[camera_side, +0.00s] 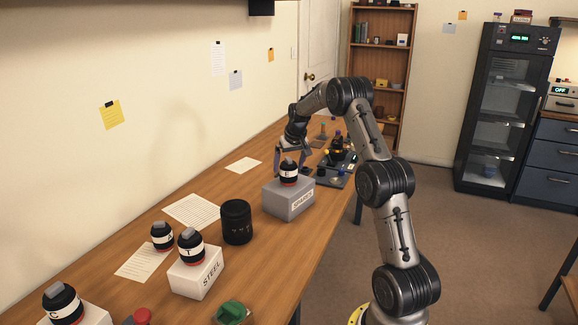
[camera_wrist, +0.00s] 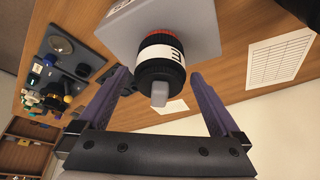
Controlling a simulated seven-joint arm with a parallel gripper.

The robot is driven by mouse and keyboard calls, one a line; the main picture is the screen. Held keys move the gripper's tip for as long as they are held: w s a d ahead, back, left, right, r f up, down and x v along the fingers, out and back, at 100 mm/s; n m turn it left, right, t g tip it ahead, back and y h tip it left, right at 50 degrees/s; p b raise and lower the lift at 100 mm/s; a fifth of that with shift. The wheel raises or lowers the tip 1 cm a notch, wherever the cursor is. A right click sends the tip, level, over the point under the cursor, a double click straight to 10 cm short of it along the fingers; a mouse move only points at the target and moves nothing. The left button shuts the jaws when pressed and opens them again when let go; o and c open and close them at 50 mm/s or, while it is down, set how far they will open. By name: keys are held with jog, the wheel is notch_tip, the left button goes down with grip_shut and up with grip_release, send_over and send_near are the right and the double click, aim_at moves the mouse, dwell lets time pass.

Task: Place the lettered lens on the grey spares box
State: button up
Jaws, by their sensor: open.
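A black lens (camera_side: 289,174) with a white lettered band and a red ring stands upright on the grey spares box (camera_side: 288,202). The wrist view shows this lens (camera_wrist: 161,62) with its grey top knob, a letter that looks like an E or M, and its base on the box (camera_wrist: 204,22). My gripper (camera_side: 291,160) is open at the lens's top, and its purple fingers spread to either side with gaps in the wrist view. A lens marked T (camera_side: 191,247) stands on the white STEEL box (camera_side: 197,273). Another lens (camera_side: 162,237) stands behind it, its letter unclear.
A lens marked C (camera_side: 63,303) sits on a white block at the front left. A black canister (camera_side: 236,222) stands between the STEEL and spares boxes. Paper sheets (camera_side: 191,211) lie by the wall. A dark tray with small parts (camera_side: 332,178) lies beyond the spares box.

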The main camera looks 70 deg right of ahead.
jog(key=v, duration=1.2)
jog(key=a+r+n, duration=0.2)
jog(key=a+r, duration=0.3)
jog(key=a, duration=0.7)
jog(key=s+a+r+n+t+y, duration=0.1)
jog(key=s+a, duration=0.2)
jog(key=a, duration=0.5)
jog(key=s+a+r+n+t, duration=0.1)
jog(key=s+a+n, duration=0.15)
jog(key=a, duration=0.45)
jog(key=s+a+f+n+y, duration=0.2)
jog(key=s+a+f, duration=0.4)
jog(key=s+a, duration=0.7)
jog(key=s+n, duration=0.1)
jog(key=s, duration=0.2)
jog(key=shift+s+a+f, duration=0.15)
jog(key=shift+a+f, duration=0.1)
jog(key=shift+a, duration=0.05)
